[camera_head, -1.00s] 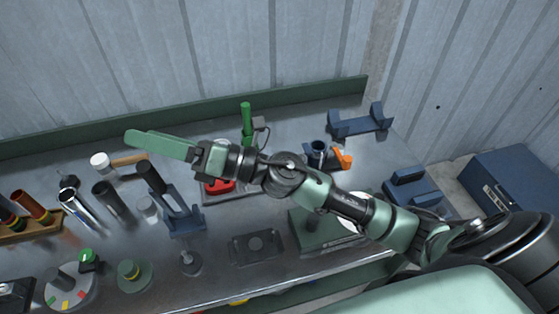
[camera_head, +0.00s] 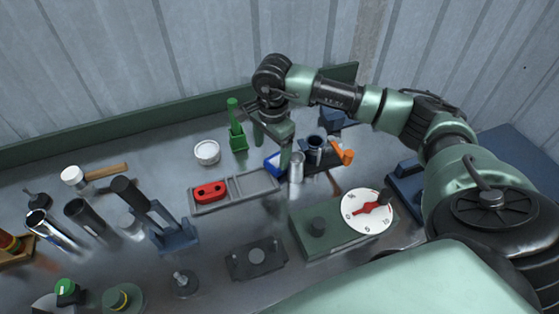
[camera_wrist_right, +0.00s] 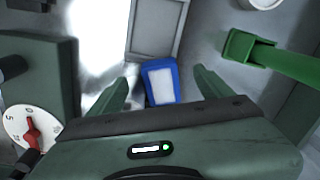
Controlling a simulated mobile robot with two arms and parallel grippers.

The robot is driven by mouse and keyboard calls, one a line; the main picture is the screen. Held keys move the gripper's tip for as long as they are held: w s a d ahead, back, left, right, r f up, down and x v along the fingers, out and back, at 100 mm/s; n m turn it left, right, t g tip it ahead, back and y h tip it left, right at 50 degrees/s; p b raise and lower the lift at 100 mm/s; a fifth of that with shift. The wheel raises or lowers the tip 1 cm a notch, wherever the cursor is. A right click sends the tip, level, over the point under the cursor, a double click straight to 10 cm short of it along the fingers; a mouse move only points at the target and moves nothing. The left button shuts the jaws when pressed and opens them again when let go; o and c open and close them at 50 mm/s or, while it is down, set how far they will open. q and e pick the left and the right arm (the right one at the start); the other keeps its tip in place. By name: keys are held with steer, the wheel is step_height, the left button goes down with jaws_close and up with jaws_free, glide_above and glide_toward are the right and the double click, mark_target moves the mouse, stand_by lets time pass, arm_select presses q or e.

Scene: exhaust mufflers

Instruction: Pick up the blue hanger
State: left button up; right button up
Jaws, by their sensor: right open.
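A small blue piece, which I take for the blue hanger (camera_head: 272,163), lies at the right end of the grey tray, partly hidden by my gripper in the head view. In the right wrist view the blue hanger (camera_wrist_right: 150,92) shows as a blue border around a pale face. My right gripper (camera_head: 271,147) points down over it, open and empty. In the wrist view the fingers of the right gripper (camera_wrist_right: 160,80) are apart, one on each side of the blue hanger; whether they touch it cannot be told. My left gripper is out of view.
The grey divided tray (camera_head: 235,203) holds a red two-holed piece (camera_head: 209,191). A green holder (camera_head: 237,138) stands close by the gripper. A metal cylinder (camera_head: 297,168), an orange piece (camera_head: 347,157) and a green box with a white dial (camera_head: 362,211) stand to the right.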

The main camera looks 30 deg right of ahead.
mark_target(273, 165)
steer(key=f, duration=0.1)
steer(key=f+p, duration=0.1)
steer(key=f, duration=0.1)
steer(key=f+p, duration=0.1)
steer(key=shift+d+f, duration=0.25)
steer(key=shift+f, duration=0.55)
steer(key=shift+w, duration=0.1)
steer(key=c, duration=1.4)
